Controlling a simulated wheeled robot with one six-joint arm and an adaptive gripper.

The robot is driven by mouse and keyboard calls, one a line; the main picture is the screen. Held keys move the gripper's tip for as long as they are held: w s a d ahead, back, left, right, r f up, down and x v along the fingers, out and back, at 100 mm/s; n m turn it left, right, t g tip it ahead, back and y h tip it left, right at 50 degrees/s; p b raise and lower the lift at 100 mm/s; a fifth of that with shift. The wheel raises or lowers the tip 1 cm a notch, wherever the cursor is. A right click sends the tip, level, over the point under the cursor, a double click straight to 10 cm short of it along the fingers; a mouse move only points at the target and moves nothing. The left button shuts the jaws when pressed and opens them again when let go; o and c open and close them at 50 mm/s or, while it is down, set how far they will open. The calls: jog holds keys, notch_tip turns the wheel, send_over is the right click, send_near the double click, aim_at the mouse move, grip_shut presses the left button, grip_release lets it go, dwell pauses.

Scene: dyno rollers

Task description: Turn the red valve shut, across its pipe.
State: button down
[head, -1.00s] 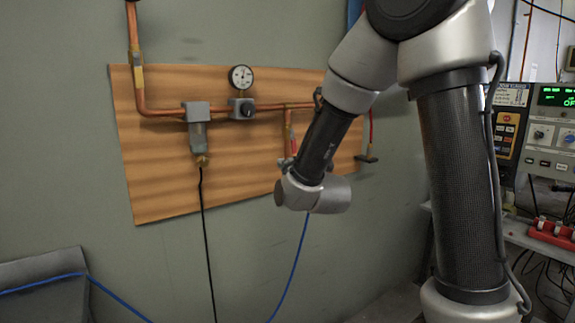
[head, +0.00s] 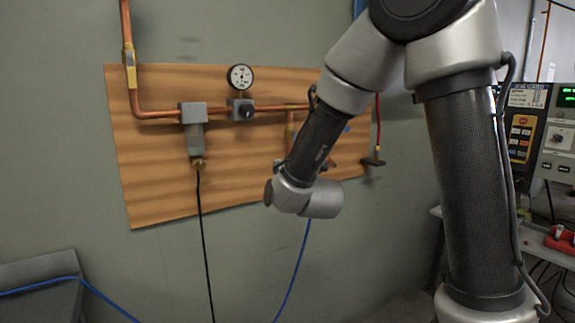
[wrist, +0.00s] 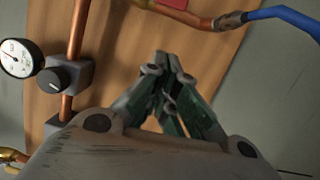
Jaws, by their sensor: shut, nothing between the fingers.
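A small red part (wrist: 174,3), probably the valve's handle, shows at the top edge of the wrist view on a copper pipe (wrist: 150,6). Most of it is cut off, so I cannot tell its angle to the pipe. In the head view my arm hides the place where the valve would be. My gripper (wrist: 163,58) is shut and empty in the wrist view, its fingertips in front of the wooden board below the red part in the picture. The fingers appear apart from the pipe and the red part. In the head view the fingers are hidden behind my wrist.
The wooden board (head: 150,185) carries a gauge (head: 240,76), a grey knob block (head: 243,110) and a grey fitting with a black cable (head: 195,140). A blue hose (wrist: 285,14) leaves the pipe end. An instrument bench (head: 550,215) stands at right.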

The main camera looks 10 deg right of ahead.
jog(key=w+d, duration=0.3)
jog(key=w, duration=0.5)
jog(key=shift+w+d+r, duration=0.15)
jog(key=shift+w+r, duration=0.1)
jog(key=shift+w+d+f, duration=0.1)
jog(key=shift+d+f, duration=0.15)
jog(key=shift+d, duration=0.15)
jog(key=shift+a, duration=0.1)
